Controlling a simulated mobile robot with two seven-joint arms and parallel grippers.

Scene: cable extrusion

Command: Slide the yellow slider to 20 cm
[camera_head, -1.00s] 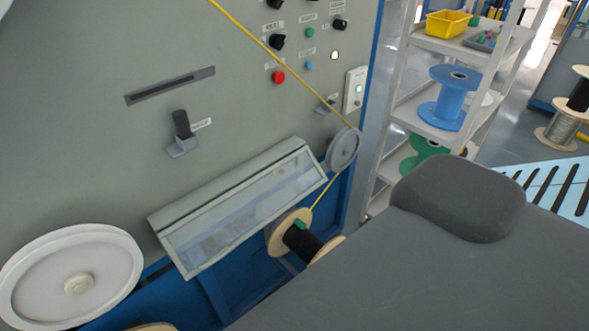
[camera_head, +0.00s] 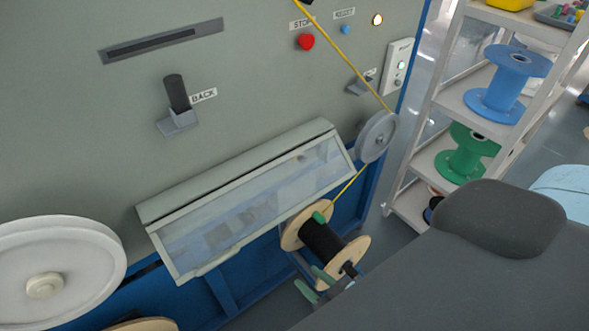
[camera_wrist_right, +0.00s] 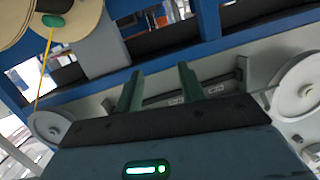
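I cannot make out the yellow slider in either view. My right gripper (camera_head: 313,282) shows as two green fingers low in the head view, in front of the machine's blue base and beside the black-wound spool (camera_head: 323,242). In the right wrist view its fingers (camera_wrist_right: 160,85) stand apart with nothing between them. Behind them runs a long dark slotted strip (camera_wrist_right: 220,88) with small pale labels, partly hidden by the fingers. My left gripper is not in view.
The grey machine panel carries a dark slot (camera_head: 160,42), a black lever (camera_head: 178,93) marked BACK and a red stop button (camera_head: 306,41). A clear sloping cover (camera_head: 245,205) juts out below. A yellow cable runs over a small wheel (camera_head: 376,137). A shelf with spools (camera_head: 508,84) stands right.

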